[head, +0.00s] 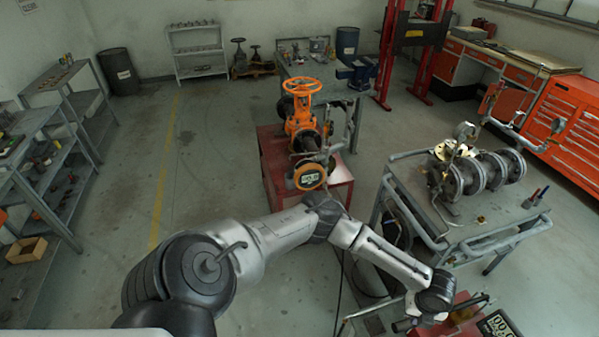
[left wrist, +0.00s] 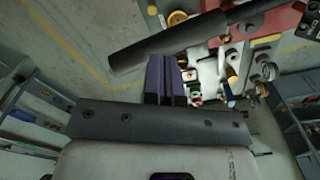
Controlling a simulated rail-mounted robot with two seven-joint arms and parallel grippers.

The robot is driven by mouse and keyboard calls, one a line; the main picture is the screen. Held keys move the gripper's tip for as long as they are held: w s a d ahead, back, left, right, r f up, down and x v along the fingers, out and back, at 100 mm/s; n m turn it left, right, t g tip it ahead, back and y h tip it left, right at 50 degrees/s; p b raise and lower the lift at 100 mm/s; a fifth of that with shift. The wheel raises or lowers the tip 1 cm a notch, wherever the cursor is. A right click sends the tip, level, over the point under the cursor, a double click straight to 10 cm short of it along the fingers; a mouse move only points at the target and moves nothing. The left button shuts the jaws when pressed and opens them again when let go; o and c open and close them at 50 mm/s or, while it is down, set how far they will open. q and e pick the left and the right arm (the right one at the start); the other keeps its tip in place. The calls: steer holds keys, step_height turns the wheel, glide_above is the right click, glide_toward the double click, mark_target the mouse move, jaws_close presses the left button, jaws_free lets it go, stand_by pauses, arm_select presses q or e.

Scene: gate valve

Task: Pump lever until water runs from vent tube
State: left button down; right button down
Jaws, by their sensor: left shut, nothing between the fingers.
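My left gripper (head: 432,316) is at the bottom right of the head view, close beside a red pump unit (head: 463,314) that is partly cut off. In the left wrist view its fingers (left wrist: 166,78) are shut with nothing between them. A thick dark lever handle (left wrist: 155,48) crosses just past the fingertips; I cannot tell whether they touch. Pale pump fittings (left wrist: 212,72) with brass parts and gauges lie to the right of the fingers. The orange gate valve (head: 302,115) stands on a red stand (head: 340,190). I cannot make out the vent tube or any running water. My right gripper is out of view.
A grey work table (head: 395,172) with a flanged pipe assembly (head: 475,172) stands at the right. A small digital display (head: 498,325) is at the bottom edge. An orange tool cabinet (head: 572,115) stands behind. The floor (head: 215,150) at the left is clear.

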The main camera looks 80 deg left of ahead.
arm_select(q)
step_height(320, 180, down, 14)
steer(key=b, duration=0.7)
steer(key=shift+b, duration=0.3)
steer(key=shift+r, duration=0.1)
step_height(320, 180, up, 13)
steer(key=p, duration=1.2)
steer(key=shift+r+p, duration=0.15)
steer(key=shift+p, duration=0.25)
